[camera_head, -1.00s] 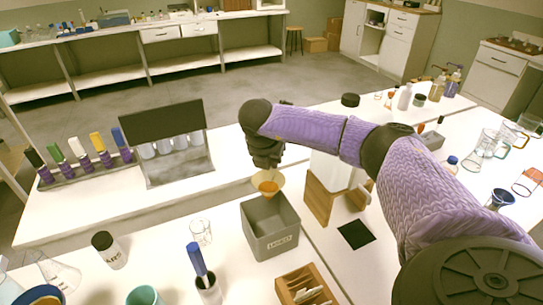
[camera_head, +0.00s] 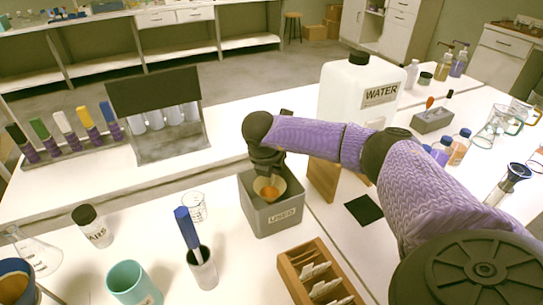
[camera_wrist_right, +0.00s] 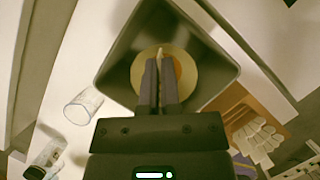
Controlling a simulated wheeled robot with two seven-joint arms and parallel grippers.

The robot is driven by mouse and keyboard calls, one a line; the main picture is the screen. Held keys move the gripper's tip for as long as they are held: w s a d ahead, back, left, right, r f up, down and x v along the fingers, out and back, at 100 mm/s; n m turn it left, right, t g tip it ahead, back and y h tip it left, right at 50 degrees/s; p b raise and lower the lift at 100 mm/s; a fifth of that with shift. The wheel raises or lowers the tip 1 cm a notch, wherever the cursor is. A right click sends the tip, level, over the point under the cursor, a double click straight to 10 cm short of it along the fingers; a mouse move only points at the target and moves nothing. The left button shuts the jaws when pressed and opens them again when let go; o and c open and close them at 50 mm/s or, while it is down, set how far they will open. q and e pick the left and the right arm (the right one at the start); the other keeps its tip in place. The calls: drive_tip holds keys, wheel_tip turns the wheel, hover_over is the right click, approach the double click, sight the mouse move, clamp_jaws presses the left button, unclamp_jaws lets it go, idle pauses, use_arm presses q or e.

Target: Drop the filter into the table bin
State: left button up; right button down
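The filter (camera_head: 271,190) is a cream cone with an orange-brown inside. My right gripper (camera_head: 267,168) is shut on the filter's rim, pointing down over the grey table bin (camera_head: 262,221), which bears a "USED" label. In the head view the filter is at the bin's mouth, within its rim. In the right wrist view the two fingers (camera_wrist_right: 160,85) are close together with the filter's edge between them, and the filter (camera_wrist_right: 186,78) shows against the inside of the bin (camera_wrist_right: 118,72). The filter's underside is hidden. My left gripper is not in view.
A glass beaker (camera_head: 194,207) and a holder with a blue-handled tool (camera_head: 202,268) stand left of the bin. A wooden box of packets (camera_head: 318,277) is in front. A large water jug (camera_head: 345,95) and a black mat (camera_head: 364,209) are to the right.

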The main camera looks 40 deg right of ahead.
drive_tip(key=shift+f, duration=0.2)
drive_tip(key=c, duration=0.8)
unclamp_jaws()
drive_tip(key=shift+o, duration=0.2)
drive_tip(key=p+v, duration=0.2)
drive_tip(key=v, duration=0.8)
drive_tip(key=shift+p, duration=0.35)
drive_tip(key=shift+f, duration=0.1)
